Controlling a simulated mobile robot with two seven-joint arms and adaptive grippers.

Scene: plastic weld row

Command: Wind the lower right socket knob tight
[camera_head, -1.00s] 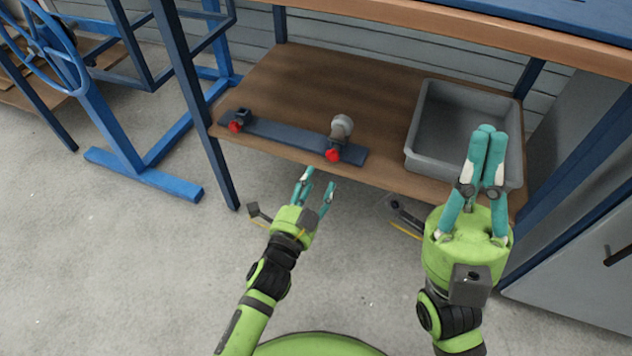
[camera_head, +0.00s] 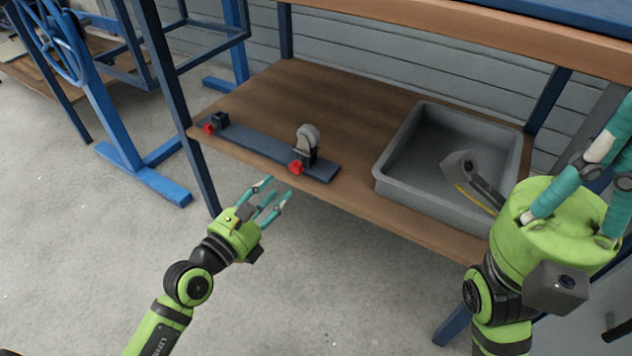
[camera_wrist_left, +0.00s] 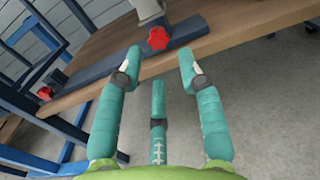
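The dark socket bar (camera_head: 255,147) lies along the front of the wooden shelf. Its right red knob (camera_head: 296,167) sits on the bar's front side, below a grey caster wheel (camera_head: 308,138) in the socket. A left red knob (camera_head: 208,128) is at the other end. My left gripper (camera_head: 268,192) is open and empty in front of the shelf edge, a little below the right knob and apart from it. In the left wrist view the right knob (camera_wrist_left: 158,38) shows ahead between the spread fingers. My right gripper is partly cut off at the right edge; its fingertips are out of view.
A grey bin (camera_head: 395,172) stands on the shelf (camera_head: 360,100) to the right of the bar. Dark table legs (camera_head: 180,110) and a blue stand (camera_head: 120,140) are on the left. The floor before the shelf is clear.

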